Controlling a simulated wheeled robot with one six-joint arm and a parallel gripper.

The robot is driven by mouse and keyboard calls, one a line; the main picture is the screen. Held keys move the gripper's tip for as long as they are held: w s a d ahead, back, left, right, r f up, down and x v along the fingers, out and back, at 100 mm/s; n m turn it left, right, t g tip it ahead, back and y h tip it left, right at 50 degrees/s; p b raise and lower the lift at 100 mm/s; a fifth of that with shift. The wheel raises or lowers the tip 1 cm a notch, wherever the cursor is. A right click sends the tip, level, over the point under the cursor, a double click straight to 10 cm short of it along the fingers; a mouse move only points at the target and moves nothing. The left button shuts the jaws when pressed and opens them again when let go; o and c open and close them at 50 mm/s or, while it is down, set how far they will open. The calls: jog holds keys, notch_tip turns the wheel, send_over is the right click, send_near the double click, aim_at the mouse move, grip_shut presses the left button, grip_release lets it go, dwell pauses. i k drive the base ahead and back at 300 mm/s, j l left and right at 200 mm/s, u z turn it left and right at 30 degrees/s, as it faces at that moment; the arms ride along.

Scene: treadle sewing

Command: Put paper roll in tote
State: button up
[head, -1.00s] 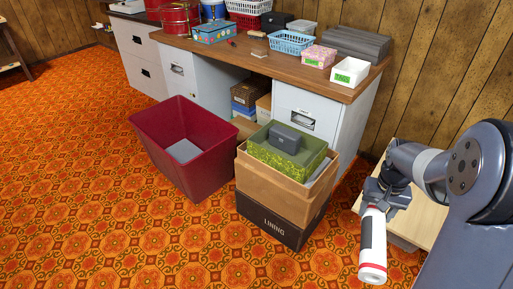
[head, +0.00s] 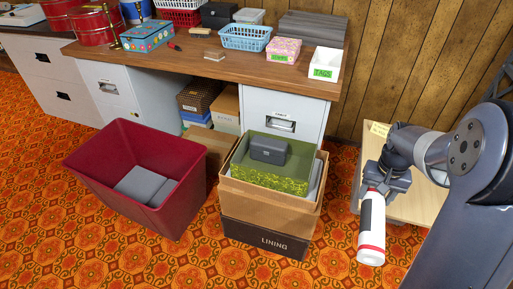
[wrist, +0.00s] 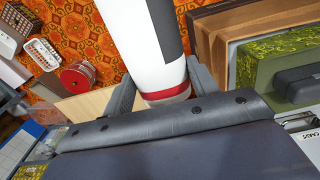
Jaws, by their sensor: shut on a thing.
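The paper roll (head: 371,222) is white with a dark grey patch and a red band near its lower end. My gripper (head: 374,186) is shut on its upper end, and the roll hangs nearly upright at the right in the head view. In the wrist view the roll (wrist: 148,50) sits between the fingers of my gripper (wrist: 160,90), its red-banded end close to the palm. The tote is most likely the dark red open bin (head: 90,182) on the floor at the left, with a grey block (head: 145,186) inside. The roll is well to the right of it.
Stacked boxes, the lower marked LINING (head: 262,238), stand between the bin and my gripper, with a green tray (head: 262,182) on top. A pale wooden table (head: 409,205) is behind the roll. A desk (head: 200,62) bears baskets and boxes. Patterned floor is open in front.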

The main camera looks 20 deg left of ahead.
aim_at(149, 200)
jog(key=i+j, duration=0.1)
jog(key=j, duration=2.45)
jog(key=i+j, duration=0.15)
jog(key=j, duration=2.4)
jog(key=i, duration=0.05)
